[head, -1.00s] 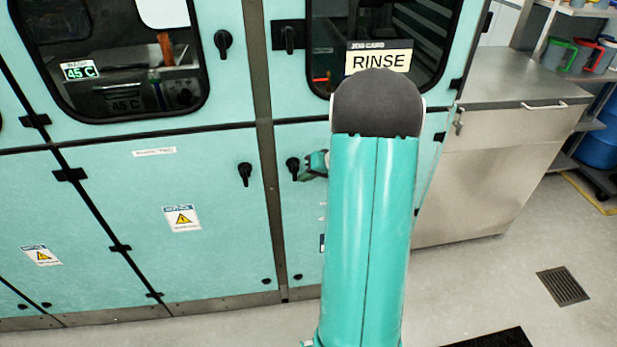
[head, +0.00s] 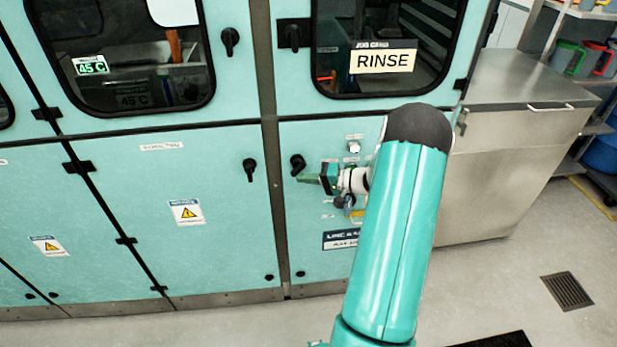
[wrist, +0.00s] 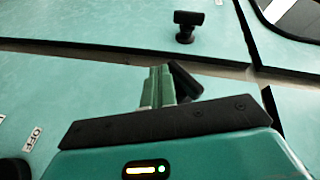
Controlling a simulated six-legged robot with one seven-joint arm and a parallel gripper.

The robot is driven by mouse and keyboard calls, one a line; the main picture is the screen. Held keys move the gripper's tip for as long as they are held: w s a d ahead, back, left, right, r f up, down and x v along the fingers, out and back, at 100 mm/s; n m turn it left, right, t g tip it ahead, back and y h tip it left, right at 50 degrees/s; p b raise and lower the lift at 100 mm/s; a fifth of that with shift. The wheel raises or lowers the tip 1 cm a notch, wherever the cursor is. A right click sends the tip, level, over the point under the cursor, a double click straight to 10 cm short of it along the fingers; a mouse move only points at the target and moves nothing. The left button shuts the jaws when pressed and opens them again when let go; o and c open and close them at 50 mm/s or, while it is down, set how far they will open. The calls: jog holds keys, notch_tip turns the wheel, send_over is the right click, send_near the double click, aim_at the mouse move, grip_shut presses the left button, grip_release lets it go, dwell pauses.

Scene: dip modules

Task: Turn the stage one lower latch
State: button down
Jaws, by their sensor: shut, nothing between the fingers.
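Two black lower latches show on the teal lower panels in the head view. The left one (head: 249,170) points straight down. The right one (head: 297,165) looks slightly tilted, with its handle toward the lower left. I cannot read which panel is stage one. My gripper (head: 305,179) is shut and empty, with its green fingertips just below and right of the right latch. In the wrist view, the shut fingers (wrist: 157,88) partly cover that latch's dark handle (wrist: 186,80), which slants beside them. I cannot tell whether they touch. The other latch (wrist: 187,25) stands beyond the panel seam.
Upper latches (head: 230,41) (head: 293,37) sit beside the window doors above. A grey post (head: 268,130) separates the panels. Small knobs and labels (head: 353,147) lie near my wrist on the right panel.

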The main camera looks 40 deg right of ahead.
jog(key=t+y, duration=0.1)
jog(key=a+m+t+y, duration=0.1)
jog(key=t, duration=0.1)
jog(key=w+m+t, duration=0.1)
jog(key=shift+a+f+y, duration=0.3)
jog(key=shift+y, duration=0.1)
jog(key=shift+w+a, duration=0.1)
jog(key=shift+w, duration=0.05)
dwell(1.5)
